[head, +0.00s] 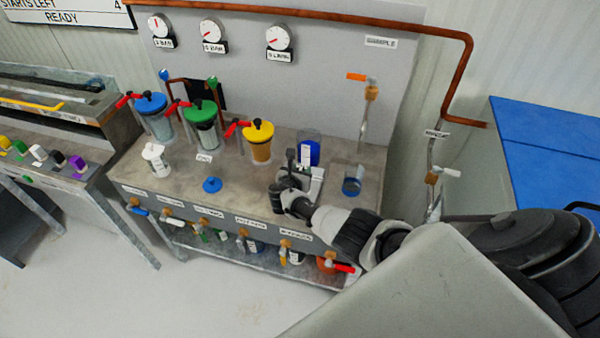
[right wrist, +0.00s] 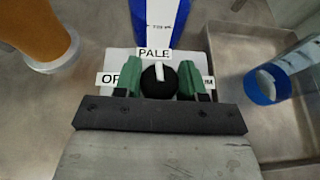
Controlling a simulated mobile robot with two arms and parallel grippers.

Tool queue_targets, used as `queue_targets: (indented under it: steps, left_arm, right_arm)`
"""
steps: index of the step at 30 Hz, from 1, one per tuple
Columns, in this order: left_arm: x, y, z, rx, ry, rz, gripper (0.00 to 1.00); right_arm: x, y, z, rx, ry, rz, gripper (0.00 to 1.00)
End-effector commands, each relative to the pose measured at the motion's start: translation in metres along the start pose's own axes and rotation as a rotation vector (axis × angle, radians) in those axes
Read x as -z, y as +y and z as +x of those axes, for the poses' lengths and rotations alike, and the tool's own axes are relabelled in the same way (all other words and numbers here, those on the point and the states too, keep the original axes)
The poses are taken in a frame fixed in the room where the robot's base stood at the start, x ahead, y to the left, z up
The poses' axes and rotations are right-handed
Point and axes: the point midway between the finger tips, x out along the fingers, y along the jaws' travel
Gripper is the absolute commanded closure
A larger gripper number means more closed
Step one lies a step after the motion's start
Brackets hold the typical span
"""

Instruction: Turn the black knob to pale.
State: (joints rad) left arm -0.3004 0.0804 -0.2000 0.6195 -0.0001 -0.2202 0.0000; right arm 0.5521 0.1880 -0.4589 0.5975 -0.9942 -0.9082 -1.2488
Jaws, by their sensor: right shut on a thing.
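The black knob (right wrist: 158,80) sits on a white label plate (right wrist: 120,60) in the right wrist view. Its white pointer mark points up at the "PALE" label (right wrist: 153,54). An "OF..." label shows at the left, and one at the right is mostly hidden by a finger. My right gripper (right wrist: 159,80) is shut on the knob, with a green pad at each side. In the head view the right gripper (head: 303,172) is low over the bench, and the knob cannot be made out. My left gripper is not in view.
A blue-and-white labelled container (right wrist: 160,20) stands just behind the knob. An amber vessel (right wrist: 30,28) with a yellow lid is at the left. A shallow grey basin (right wrist: 235,50) with a blue-ended cup (right wrist: 262,88) is at the right. Lidded pump vessels line the bench (head: 235,185).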

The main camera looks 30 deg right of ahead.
Motion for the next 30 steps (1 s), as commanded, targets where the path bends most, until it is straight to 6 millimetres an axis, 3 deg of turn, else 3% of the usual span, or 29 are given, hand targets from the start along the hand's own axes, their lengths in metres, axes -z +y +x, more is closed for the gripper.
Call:
queue_targets:
  steps: [11, 12, 16, 25, 30]
  left_arm:
    - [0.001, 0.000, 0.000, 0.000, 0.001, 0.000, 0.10]
    - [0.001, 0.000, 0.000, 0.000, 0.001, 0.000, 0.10]
    - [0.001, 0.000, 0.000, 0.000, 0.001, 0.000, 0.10]
    - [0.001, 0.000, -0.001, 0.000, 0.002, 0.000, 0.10]
    - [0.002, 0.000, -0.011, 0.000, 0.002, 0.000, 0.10]
  right_arm:
    - [-0.002, 0.000, 0.001, 0.004, -0.003, 0.002, 0.84]
    - [-0.002, 0.000, 0.001, 0.003, -0.003, 0.002, 0.55]
    - [-0.002, 0.000, 0.001, 0.003, -0.002, 0.002, 0.35]
    - [-0.001, 0.000, -0.001, 0.002, -0.001, 0.001, 0.35]
    - [-0.003, 0.000, -0.018, 0.000, 0.000, 0.001, 0.35]
